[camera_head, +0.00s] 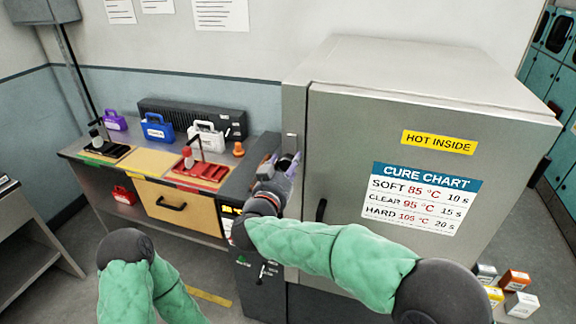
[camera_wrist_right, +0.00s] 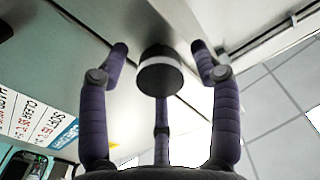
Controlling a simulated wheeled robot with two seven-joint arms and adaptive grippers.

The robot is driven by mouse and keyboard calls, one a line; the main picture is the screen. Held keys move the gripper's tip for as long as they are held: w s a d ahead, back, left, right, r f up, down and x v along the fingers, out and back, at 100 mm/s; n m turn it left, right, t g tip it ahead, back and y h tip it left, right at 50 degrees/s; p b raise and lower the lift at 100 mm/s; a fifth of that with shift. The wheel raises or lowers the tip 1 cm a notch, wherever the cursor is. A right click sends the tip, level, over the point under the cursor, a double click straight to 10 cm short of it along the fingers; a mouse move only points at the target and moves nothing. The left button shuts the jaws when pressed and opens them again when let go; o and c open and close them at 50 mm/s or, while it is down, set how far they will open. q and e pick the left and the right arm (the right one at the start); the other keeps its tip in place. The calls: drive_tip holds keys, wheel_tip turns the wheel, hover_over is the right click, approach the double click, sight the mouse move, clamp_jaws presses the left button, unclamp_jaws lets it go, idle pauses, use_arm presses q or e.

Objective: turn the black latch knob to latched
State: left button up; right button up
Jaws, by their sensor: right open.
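The black latch knob (camera_wrist_right: 160,75) is a short round cylinder with a pale band, seen in the right wrist view. My right gripper (camera_wrist_right: 160,52) is open, its purple fingers spread around the knob, with gaps visible at both sides. In the head view my right gripper (camera_head: 277,168) is at the left front edge of the grey oven (camera_head: 340,130), and it hides most of the knob area. Which way the latch is turned cannot be told. A green-sleeved part of my left arm shows at the lower left; its gripper is out of view.
The oven door carries a cure chart (camera_head: 420,198), a yellow hot-inside label (camera_head: 438,142) and a black handle (camera_head: 321,210). A workbench (camera_head: 80,150) with several cases stands at left. Small boxes (camera_head: 515,280) lie on the floor at lower right.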

drive_tip(key=shift+w+d, duration=0.2)
drive_tip(key=shift+w, duration=0.35)
clamp_jaws()
